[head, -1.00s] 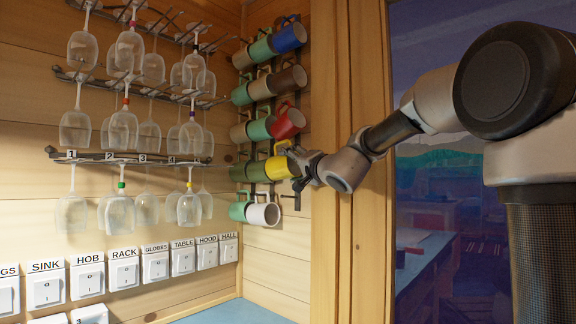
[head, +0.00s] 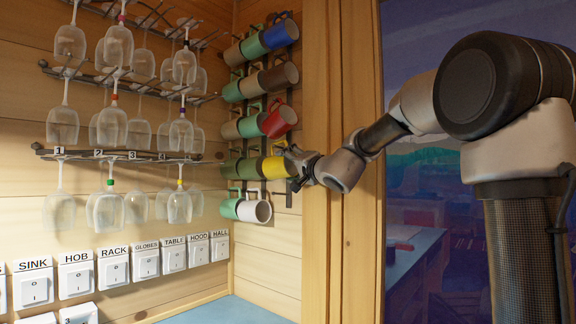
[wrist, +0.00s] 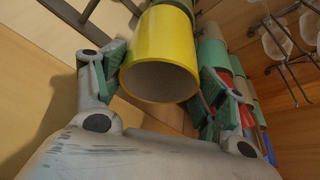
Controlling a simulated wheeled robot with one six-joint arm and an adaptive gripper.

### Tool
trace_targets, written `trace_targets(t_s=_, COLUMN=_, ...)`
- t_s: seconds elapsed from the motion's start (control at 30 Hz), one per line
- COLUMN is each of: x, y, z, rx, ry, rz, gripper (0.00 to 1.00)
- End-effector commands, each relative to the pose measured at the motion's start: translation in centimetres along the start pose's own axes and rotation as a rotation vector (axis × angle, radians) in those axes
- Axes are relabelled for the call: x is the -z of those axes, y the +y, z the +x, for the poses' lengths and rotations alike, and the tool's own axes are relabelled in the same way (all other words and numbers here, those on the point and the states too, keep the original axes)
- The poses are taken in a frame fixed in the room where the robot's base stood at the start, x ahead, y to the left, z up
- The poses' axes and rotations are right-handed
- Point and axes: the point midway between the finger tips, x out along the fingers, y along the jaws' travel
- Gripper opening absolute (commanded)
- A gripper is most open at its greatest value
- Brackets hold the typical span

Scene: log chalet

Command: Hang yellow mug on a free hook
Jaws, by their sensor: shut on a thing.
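The yellow mug (head: 274,168) is at the right end of the fourth row of the mug rack, with its handle up, in the head view. My gripper (head: 295,166) reaches it from the right. In the wrist view the yellow mug (wrist: 157,45) lies between the green finger pads of my gripper (wrist: 160,80), its open mouth facing the camera. The pads press on its two sides. Whether its handle touches a hook is hidden. The rack (head: 289,196) has dark upright rails; a bare stretch with a small hook shows right of the white mug (head: 254,211).
Several mugs fill the rack, including a red mug (head: 279,122) above the yellow one and a blue mug (head: 281,34) at top. Wine glasses hang from racks at left, above labelled switches (head: 114,270). A wooden post (head: 343,220) stands right of the rack. A blue counter (head: 225,311) lies below.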

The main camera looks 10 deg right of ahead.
Motion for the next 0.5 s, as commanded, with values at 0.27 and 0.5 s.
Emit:
trace_targets(t_s=0.27, x=0.01, y=-0.07, z=0.0, rx=0.001, ry=0.0, rz=0.0, gripper=0.29)
trace_targets(t_s=0.5, x=0.0, y=-0.06, z=0.0, rx=0.001, ry=0.0, rz=0.0, gripper=0.97)
